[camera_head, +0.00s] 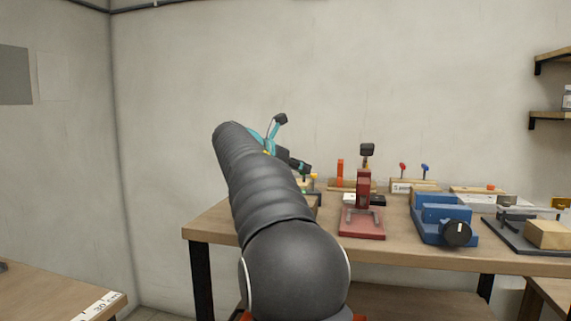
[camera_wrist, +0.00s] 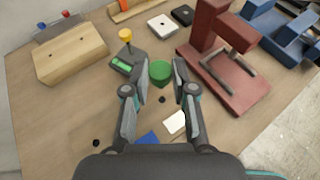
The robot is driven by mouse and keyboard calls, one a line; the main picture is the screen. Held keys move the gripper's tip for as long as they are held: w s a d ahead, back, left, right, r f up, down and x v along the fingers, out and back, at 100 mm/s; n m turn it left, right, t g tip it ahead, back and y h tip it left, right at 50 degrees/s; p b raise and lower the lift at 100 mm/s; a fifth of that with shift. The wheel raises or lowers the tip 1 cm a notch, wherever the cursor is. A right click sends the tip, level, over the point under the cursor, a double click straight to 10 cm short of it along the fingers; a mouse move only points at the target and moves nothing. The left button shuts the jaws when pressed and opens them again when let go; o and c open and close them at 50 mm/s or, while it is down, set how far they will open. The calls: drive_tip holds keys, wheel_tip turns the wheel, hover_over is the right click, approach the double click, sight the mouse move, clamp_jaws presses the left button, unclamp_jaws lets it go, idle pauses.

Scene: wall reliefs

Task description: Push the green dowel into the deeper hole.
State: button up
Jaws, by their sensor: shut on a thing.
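In the wrist view, the green dowel (camera_wrist: 160,72) is between the two fingertips of my gripper (camera_wrist: 160,76), which is shut on it. Its round top faces the camera; its lower end is hidden. Two small dark round spots show on the tabletop: one dark spot (camera_wrist: 162,99) between my fingers and another dark spot (camera_wrist: 96,142) to the left of them. I cannot tell whether they are holes or which is deeper. In the head view, my arm hides most of the gripper and the dowel cannot be made out clearly.
A dark device with a yellow knob (camera_wrist: 125,35) stands close left of the dowel. A red press (camera_wrist: 225,65) stands to the right; it also shows in the head view (camera_head: 362,222). A wooden block (camera_wrist: 70,55) is at left. A blue vise (camera_head: 440,215) sits further right.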

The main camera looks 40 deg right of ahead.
drive_tip(key=shift+w+f, duration=0.1)
drive_tip(key=shift+d+f, duration=0.1)
drive_tip(key=shift+f, duration=1.9)
drive_tip(key=shift+f+b, duration=0.35)
drive_tip(key=shift+f, duration=1)
drive_tip(key=o, duration=1)
drive_tip(key=v, duration=1.2)
